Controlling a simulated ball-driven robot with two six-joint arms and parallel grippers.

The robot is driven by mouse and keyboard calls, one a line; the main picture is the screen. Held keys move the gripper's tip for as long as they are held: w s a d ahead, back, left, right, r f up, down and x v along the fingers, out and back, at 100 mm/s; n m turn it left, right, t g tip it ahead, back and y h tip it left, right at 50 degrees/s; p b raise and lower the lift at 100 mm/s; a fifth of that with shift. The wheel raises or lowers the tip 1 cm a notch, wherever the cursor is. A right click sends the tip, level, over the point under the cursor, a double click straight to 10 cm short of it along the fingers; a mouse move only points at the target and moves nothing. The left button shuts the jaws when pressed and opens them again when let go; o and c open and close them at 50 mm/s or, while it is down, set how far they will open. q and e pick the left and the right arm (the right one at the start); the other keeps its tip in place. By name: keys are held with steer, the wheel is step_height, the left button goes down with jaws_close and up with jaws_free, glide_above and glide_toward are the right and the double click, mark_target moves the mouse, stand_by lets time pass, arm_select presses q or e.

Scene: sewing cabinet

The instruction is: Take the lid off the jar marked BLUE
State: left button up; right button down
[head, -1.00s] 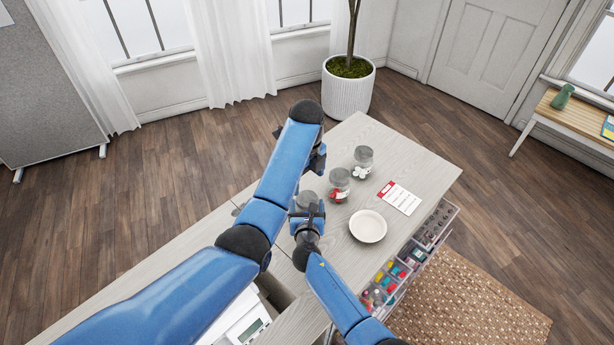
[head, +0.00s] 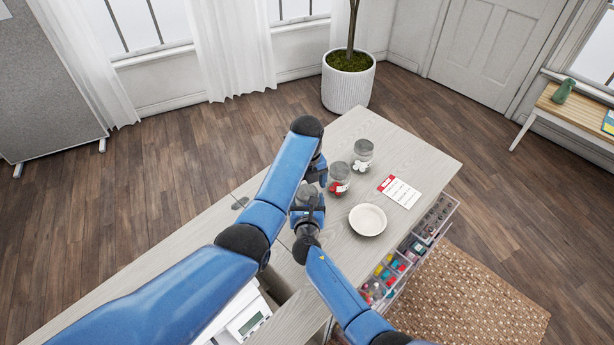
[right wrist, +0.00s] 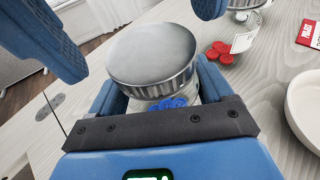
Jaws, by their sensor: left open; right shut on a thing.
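A glass jar with blue buttons (right wrist: 170,102) stands between the fingers of my right gripper (right wrist: 158,100), which is shut around its body. Its label is not readable. A round grey metal lid (right wrist: 152,55) sits on the jar, above the right fingers; the jar's top also shows in the head view (head: 303,191). My left gripper (head: 318,172) is beside the jar top in the head view. In the right wrist view its two open fingers are spread wide on either side of the lid, apart from it.
A jar with red contents (head: 339,180) and a jar with white contents (head: 362,156) stand farther along the table (head: 425,158). A white dish (head: 367,220) and a red-headed card (head: 399,191) lie to the right. Open drawers (head: 410,245) hold small coloured things.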

arm_select(q)
steer(key=shift+f, duration=0.9)
steer(key=c, duration=1.1)
steer(key=n, duration=0.7)
steer(key=o, duration=1.2)
steer(key=shift+c, duration=0.2)
